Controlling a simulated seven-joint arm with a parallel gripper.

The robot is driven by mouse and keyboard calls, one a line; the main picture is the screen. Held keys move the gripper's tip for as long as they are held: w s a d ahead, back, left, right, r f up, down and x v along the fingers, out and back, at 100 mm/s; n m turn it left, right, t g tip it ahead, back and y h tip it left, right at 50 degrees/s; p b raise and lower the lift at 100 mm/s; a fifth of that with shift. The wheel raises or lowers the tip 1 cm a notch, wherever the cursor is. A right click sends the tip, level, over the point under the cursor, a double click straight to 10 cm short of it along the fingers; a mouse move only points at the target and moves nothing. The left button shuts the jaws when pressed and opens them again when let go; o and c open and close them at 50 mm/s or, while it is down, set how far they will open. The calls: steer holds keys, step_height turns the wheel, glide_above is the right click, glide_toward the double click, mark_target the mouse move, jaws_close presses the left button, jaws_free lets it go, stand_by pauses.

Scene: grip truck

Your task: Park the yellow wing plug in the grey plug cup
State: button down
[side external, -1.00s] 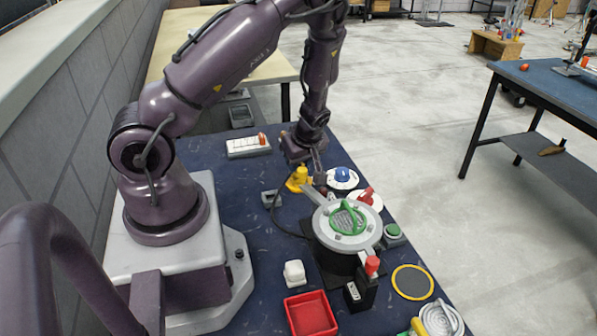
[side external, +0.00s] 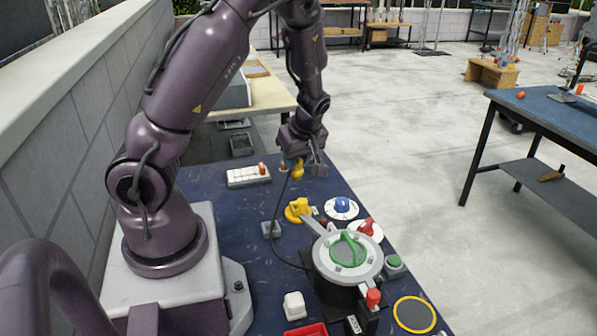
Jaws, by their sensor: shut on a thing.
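The yellow wing plug (side external: 298,169) is held by my gripper (side external: 301,168), which is shut on it above the table at the back. A dark cable hangs from the plug and curves down past a small grey block-like holder (side external: 271,229), which looks like the grey plug cup. The cup stands on the blue table, lower and to the left of the plug. The plug is clear of it. A yellow socket-like piece (side external: 297,211) sits on the table below my gripper. The plug's lower end is small and hard to make out.
A round grey fixture with a green handle (side external: 348,250) stands right of the cup. Blue (side external: 342,206) and red (side external: 368,228) knobs on white dials sit nearby. A white strip with an orange piece (side external: 249,174) lies at back left. A white block (side external: 295,305) is in front.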

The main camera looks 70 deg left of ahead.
steer(key=shift+s+d+f+n+g+h, duration=0.7)
steer(key=shift+s+f+n, duration=0.55)
steer(key=shift+n, duration=1.3)
steer(key=shift+s+d+f+n+g+h, duration=0.35)
steer(key=shift+s+d+f+n+h, duration=0.7)
steer(key=shift+n, duration=1.45)
steer(key=shift+s+d+f+n+g+h, duration=0.55)
steer(key=shift+s+f+n, duration=0.9)
steer(key=shift+n, duration=1.1)
steer(key=shift+f, duration=0.65)
steer(key=shift+f, duration=0.3)
steer(key=shift+f, duration=0.4)
steer(key=c, duration=0.5)
jaws_free()
steer(key=shift+d, duration=0.1)
step_height(320, 180, up, 8)
steer(key=shift+f, duration=0.2)
